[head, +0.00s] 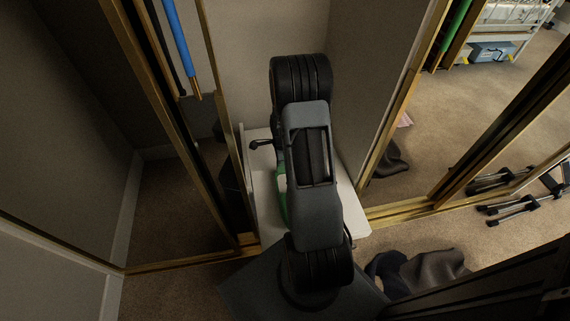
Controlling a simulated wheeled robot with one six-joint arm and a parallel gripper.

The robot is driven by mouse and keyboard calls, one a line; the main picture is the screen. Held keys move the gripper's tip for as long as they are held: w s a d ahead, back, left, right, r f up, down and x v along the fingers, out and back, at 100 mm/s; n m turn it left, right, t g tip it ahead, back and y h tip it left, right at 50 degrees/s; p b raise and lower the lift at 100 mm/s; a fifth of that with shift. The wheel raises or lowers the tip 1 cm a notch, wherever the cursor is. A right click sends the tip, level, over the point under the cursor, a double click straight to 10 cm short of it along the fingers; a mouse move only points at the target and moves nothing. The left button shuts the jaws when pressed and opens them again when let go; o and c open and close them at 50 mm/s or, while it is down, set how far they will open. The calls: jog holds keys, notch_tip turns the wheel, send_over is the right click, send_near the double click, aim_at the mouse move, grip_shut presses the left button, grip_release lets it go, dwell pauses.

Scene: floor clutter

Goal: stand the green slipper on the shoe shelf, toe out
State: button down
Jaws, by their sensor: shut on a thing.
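The green slipper (282,199) shows only as a narrow green strip with a pale patch, along the left side of my arm in the head view. My arm covers most of it, so its toe direction and whether it touches the surface below cannot be told. The white, flat-topped shoe shelf (266,222) lies under my arm, inside the closet opening between gold-edged frames. My gripper's fingers are hidden behind my arm. A small black part of unclear kind (261,144) sticks out left of my arm above the shelf's back.
Gold-framed mirrored doors (183,150) stand close on the left and right of the shelf. Dark, crumpled cloth-like items (432,271) lie on the floor at lower right. A black metal stand (528,203) is farther right. Carpet is open at upper right.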

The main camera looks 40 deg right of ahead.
jog(key=shift+f+b, duration=0.3)
jog(key=shift+f, duration=0.95)
jog(key=c, duration=1.2)
grip_release()
jog(key=shift+o, duration=0.2)
notch_tip(320, 180, up, 12)
jog(key=p, duration=0.4)
jog(key=shift+d, duration=0.1)
